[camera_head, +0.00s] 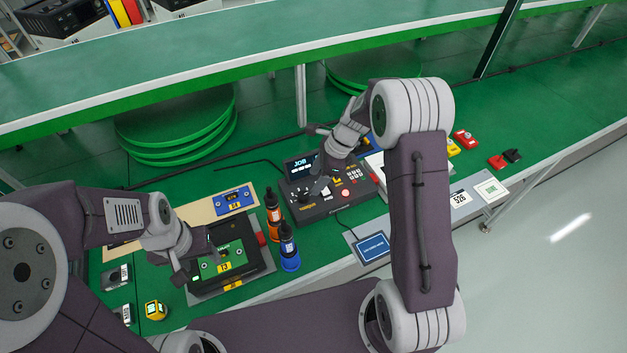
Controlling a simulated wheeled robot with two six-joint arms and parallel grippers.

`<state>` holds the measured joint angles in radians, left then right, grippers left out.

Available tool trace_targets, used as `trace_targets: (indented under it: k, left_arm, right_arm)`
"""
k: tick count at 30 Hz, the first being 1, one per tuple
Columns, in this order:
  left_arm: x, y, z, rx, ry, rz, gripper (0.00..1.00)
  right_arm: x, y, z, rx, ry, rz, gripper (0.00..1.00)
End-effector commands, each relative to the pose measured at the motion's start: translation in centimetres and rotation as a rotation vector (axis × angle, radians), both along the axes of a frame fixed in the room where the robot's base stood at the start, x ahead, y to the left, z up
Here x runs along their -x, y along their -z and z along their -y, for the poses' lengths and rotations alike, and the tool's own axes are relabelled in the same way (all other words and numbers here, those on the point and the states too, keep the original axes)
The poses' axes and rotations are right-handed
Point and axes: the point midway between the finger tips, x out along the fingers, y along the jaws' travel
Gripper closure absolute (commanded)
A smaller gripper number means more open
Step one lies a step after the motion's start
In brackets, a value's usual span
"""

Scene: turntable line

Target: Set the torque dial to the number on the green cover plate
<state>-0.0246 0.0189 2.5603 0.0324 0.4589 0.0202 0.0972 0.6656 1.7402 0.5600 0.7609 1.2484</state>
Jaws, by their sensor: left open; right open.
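The green cover plate (236,253) lies in a dark fixture (262,263) at the lower left, partly behind my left gripper. A yellow label on it seems to read 13 or T3; the print is too small to be sure. My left gripper (197,261) is open over the plate's left side. The torque dial (304,195) is a dark knob on the left of a black console (322,209); its setting is not readable. The console's screen (301,165) reads something like JOB.
Orange (273,214) and blue (288,249) bottles stand between fixture and console. A blue plate (234,200) with another yellow label lies behind the fixture. A yellow cube (155,310) sits front left. A blue-screened tablet (373,248) lies in front of the console. Green turntables (180,130) stand behind.

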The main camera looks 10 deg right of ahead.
Motion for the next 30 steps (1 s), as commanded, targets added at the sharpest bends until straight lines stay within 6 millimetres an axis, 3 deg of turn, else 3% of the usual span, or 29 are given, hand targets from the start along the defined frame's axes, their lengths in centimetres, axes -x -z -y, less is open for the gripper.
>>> trace_targets:
  k: [8,19,30]
  left_arm:
    - [0.0,0.2,0.0,0.000,0.000,0.000,0.46]
    - [0.0,0.5,0.0,0.000,0.000,0.000,0.46]
    - [0.0,0.6,0.0,0.000,0.000,0.000,0.46]
  right_arm:
    - [-0.6,1.3,-0.6,-0.020,0.052,-0.019,0.44]
    - [-1.2,7.7,-3.1,-0.018,0.050,-0.018,0.44]
    - [-1.4,8.6,-3.5,-0.017,0.050,-0.015,0.44]
